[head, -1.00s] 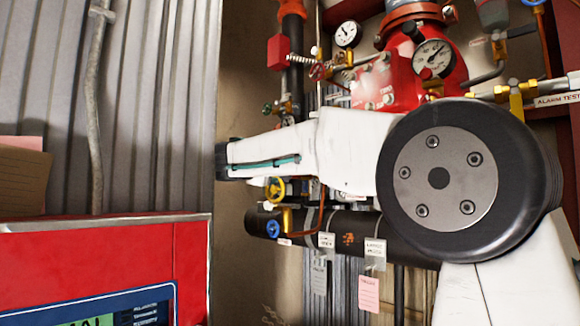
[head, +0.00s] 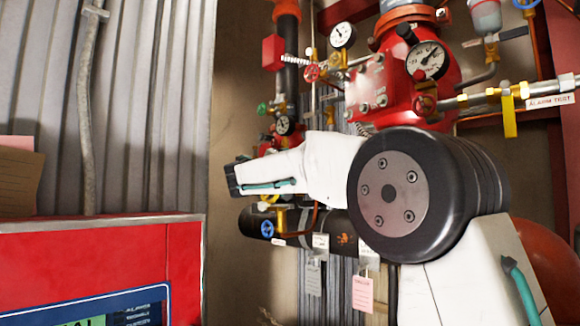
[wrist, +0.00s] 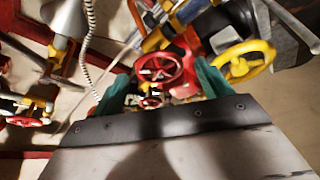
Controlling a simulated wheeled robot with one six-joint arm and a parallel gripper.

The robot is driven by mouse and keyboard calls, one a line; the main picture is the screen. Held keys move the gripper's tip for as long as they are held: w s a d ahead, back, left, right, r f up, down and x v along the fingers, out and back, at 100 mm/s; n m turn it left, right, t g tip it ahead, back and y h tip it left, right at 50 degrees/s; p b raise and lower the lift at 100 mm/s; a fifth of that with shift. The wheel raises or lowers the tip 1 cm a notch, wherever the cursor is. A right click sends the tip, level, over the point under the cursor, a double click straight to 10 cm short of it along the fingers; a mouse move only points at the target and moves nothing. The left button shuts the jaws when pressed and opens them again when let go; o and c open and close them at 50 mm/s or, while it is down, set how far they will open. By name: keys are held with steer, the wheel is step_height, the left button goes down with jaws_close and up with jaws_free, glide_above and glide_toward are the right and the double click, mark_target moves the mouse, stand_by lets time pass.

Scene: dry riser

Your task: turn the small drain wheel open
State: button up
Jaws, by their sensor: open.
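Several small handwheels are in view, and I cannot tell from the pictures which is the drain wheel. In the wrist view a red wheel (wrist: 158,64) lies ahead between my gripper's (wrist: 163,80) two teal fingers, with a smaller red wheel (wrist: 152,102) below it. A yellow wheel (wrist: 244,62) lies just right of the right finger. My gripper is open and I see nothing held. In the head view a blue wheel (head: 267,228) sits on the black pipe; the yellow wheel above it is mostly hidden by my arm. My gripper's fingers cannot be made out there.
A large red valve body (head: 385,85) with a gauge (head: 427,60) stands behind my arm. A black pipe (head: 340,232) with hanging tags (head: 363,293) runs below. A red panel (head: 100,265) fills the lower left. A grey hose or cable (wrist: 90,40) hangs at left in the wrist view.

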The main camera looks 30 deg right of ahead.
steer(key=x, duration=0.5)
steer(key=c, duration=1)
steer(key=shift+n, duration=0.3)
